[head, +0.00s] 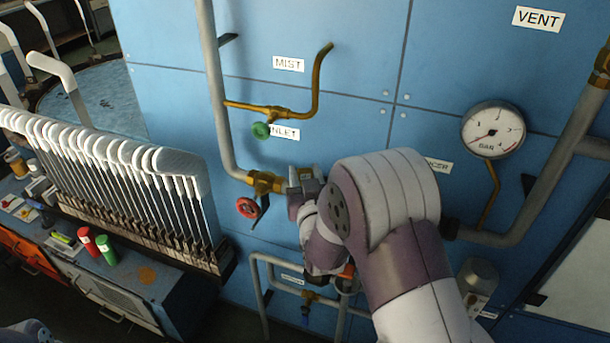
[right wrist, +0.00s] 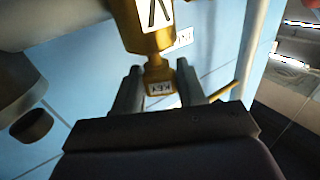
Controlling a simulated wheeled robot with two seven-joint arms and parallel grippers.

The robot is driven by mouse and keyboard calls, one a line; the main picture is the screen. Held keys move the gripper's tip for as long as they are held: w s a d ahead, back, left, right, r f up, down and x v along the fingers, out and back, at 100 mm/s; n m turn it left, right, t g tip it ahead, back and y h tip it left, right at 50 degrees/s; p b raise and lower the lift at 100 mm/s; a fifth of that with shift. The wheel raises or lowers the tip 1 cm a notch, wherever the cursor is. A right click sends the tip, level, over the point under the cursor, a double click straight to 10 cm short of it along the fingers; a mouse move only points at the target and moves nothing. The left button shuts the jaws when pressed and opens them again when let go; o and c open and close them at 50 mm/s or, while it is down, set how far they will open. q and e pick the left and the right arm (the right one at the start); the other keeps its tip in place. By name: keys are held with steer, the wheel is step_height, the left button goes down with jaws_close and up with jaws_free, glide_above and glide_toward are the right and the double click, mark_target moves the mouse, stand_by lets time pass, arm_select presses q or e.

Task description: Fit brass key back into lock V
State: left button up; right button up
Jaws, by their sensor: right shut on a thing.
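The brass lock V (right wrist: 150,28) is a brass body with a white V label, in the upper middle of the right wrist view. In the head view a brass fitting (head: 264,182) sits on the grey pipe with a red handwheel below it. The brass key (right wrist: 160,84), with a white tag, lies between the fingers of my right gripper (right wrist: 158,76), which is shut on it. The key's neck meets the end of the lock body; how deep it sits is hidden. In the head view my right gripper (head: 303,184) is beside the brass fitting. My left gripper is not in view.
A red handwheel (head: 248,208) hangs just below the fitting. A green handwheel (head: 261,130) and a bent brass pipe (head: 318,80) are above. A pressure gauge (head: 493,130) is at right. A rack of white sock boards (head: 140,165) stands at left.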

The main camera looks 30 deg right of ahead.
steer(key=shift+f+b, duration=0.95)
steer(key=shift+f, duration=0.05)
steer(key=o, duration=1.3)
steer(key=shift+s, duration=0.15)
steer(key=v, duration=1.2)
steer(key=shift+s+a, duration=0.15)
steer(key=shift+s, duration=0.05)
